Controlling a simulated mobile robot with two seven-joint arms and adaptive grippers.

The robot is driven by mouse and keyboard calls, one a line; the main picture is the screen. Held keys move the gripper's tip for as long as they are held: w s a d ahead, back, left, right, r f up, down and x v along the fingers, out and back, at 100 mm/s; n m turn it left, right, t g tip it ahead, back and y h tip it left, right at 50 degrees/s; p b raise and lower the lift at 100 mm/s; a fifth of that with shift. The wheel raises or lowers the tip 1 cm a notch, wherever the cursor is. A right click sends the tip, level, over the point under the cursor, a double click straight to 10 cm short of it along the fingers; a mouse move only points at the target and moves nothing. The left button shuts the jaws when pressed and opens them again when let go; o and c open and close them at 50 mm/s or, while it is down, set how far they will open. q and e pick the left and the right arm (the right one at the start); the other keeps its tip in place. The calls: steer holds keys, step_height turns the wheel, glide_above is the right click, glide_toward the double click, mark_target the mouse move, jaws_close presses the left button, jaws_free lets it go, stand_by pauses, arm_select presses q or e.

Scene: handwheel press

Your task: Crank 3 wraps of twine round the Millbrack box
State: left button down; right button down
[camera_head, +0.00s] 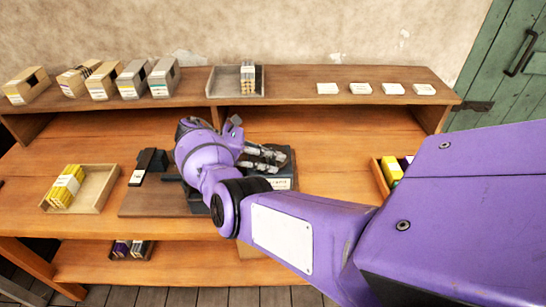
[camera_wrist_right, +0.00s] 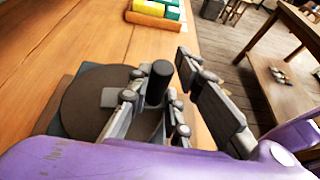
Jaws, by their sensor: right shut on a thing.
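My right gripper (camera_head: 264,158) reaches over the bench to the dark machine in the middle. In the right wrist view, my right gripper (camera_wrist_right: 156,98) is shut on an upright black crank knob (camera_wrist_right: 160,78), one finger on each side. The knob stands near the edge of a round dark brown wheel (camera_wrist_right: 90,98). My arm hides much of the machine (camera_head: 282,183) in the head view; a white label shows on its front. I cannot read any label, so I cannot tell which box is the Millbrack one, and I see no twine. My left gripper is not in view.
Several boxes (camera_head: 132,79) stand on the back shelf's left, beside a grey tray (camera_head: 222,82). White cards (camera_head: 360,88) lie on its right. A wooden tray (camera_head: 97,185) with yellow packs sits at the bench's left; a bin (camera_head: 380,181) with yellow items is right of the machine.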

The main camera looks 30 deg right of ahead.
steer(key=shift+w+r+m+g+y, duration=0.2)
steer(key=shift+w+m+g+y, duration=0.1)
steer(key=shift+m+g, duration=0.25)
steer(key=shift+r+m+g, duration=0.15)
steer(key=shift+m+g, duration=0.1)
steer(key=c, duration=1.8)
jaws_free()
steer(key=shift+c, duration=0.2)
steer(key=shift+o, duration=0.9)
steer(key=shift+f, duration=0.25)
steer(key=shift+a, duration=0.1)
step_height(320, 180, up, 10)
steer(key=shift+r, duration=0.1)
steer(key=shift+s, duration=0.1)
